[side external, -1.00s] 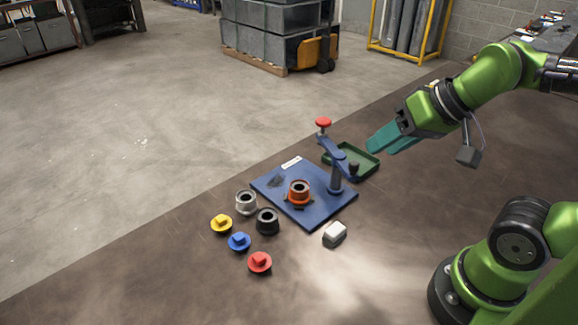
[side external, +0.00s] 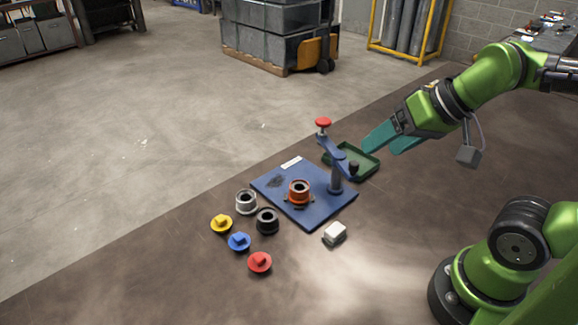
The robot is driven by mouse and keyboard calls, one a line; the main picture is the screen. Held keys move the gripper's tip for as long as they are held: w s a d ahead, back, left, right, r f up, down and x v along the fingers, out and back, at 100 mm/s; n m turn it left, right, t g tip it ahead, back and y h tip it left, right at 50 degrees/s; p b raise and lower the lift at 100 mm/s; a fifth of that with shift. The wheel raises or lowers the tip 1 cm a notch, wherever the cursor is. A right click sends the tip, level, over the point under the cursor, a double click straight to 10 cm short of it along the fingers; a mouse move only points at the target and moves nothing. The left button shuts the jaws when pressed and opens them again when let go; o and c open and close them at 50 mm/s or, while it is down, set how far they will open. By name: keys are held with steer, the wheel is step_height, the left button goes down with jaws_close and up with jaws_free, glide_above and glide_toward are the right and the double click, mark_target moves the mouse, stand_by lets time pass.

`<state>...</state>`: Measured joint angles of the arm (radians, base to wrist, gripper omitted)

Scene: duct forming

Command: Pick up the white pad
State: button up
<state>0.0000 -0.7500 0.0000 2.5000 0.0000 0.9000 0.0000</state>
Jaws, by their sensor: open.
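The white pad (side external: 335,232) is a small block with a pale top and a greyer lower part. It lies on the brown table, just off the front right edge of the blue base plate. My gripper (side external: 379,148) has teal fingers, spread apart with nothing between them. It is up and to the right of the pad, in the air near the green tray, well apart from the pad.
The blue base plate (side external: 279,201) carries an orange ring part (side external: 299,191) and a blue lever arm (side external: 336,165) with a red knob (side external: 323,122). The green tray (side external: 367,174) is behind. Black, silver, yellow, blue and red parts stand to the left. The table in front is clear.

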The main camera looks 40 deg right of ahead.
steer(key=shift+o, duration=0.4)
steer(key=shift+f, duration=0.1)
steer(key=n+g+h, duration=0.2)
steer(key=n+g, duration=0.2)
steer(key=g, duration=0.3)
glide_above(336, 229)
step_height(336, 229, down, 6)
step_height(336, 229, down, 11)
steer(key=shift+s+d+r, duration=0.1)
steer(key=shift+s, duration=0.05)
steer(key=shift+w+f, duration=0.2)
steer(key=shift+f, duration=2.8)
steer(key=shift+c, duration=0.4)
steer(key=c, duration=1.1)
steer(key=shift+o, duration=0.2)
steer(key=shift+r, duration=0.1)
